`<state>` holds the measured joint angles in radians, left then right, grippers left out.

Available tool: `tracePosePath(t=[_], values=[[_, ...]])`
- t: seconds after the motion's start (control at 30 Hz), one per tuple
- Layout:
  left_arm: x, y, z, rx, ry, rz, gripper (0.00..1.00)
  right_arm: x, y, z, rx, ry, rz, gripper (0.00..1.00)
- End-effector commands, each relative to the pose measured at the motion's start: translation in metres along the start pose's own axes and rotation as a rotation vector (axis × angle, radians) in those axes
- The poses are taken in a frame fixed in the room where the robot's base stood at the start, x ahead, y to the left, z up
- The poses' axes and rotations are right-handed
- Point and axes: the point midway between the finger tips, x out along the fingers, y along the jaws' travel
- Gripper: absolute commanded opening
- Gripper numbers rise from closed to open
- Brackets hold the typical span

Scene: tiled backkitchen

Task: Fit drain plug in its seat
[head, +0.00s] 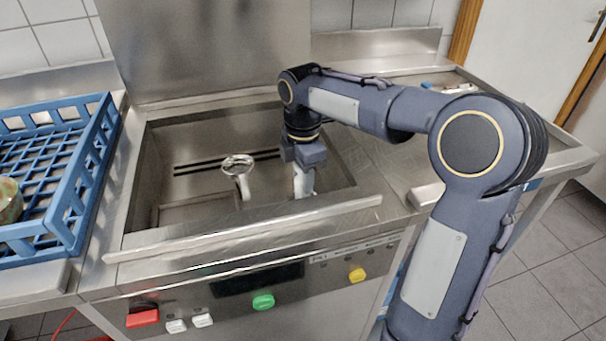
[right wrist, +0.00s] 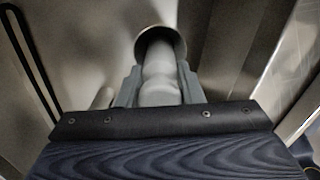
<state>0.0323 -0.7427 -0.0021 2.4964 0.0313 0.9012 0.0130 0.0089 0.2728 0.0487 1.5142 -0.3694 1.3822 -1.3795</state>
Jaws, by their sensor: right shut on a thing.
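My right gripper (head: 303,160) reaches down into the steel basin, fingers pointing downward. It is shut on the drain plug (head: 303,182), a pale grey, rounded, tube-like piece below the fingers. In the right wrist view the plug (right wrist: 159,80) stands between the two fingers (right wrist: 158,90). In the head view the seat is hidden. My left gripper is not in view.
A shiny metal piece with a round top (head: 238,163) stands in the basin, left of my gripper. The basin's front rim (head: 240,228) runs close in front of the plug. A blue crate (head: 75,215) stands on the left counter. The right counter (head: 395,175) lies under my arm.

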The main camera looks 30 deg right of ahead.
Motion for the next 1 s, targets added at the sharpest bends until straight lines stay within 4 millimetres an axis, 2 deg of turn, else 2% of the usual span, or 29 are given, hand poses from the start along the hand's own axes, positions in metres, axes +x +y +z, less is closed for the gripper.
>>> tracePosePath(t=[0.7, 1.0], values=[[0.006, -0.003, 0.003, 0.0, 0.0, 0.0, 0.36, 0.016, 0.0, 0.0, 0.0, 0.0, -0.001, 0.1], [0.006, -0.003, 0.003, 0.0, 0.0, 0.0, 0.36, 0.017, 0.0, 0.0, 0.0, 0.0, 0.0, 0.1]])
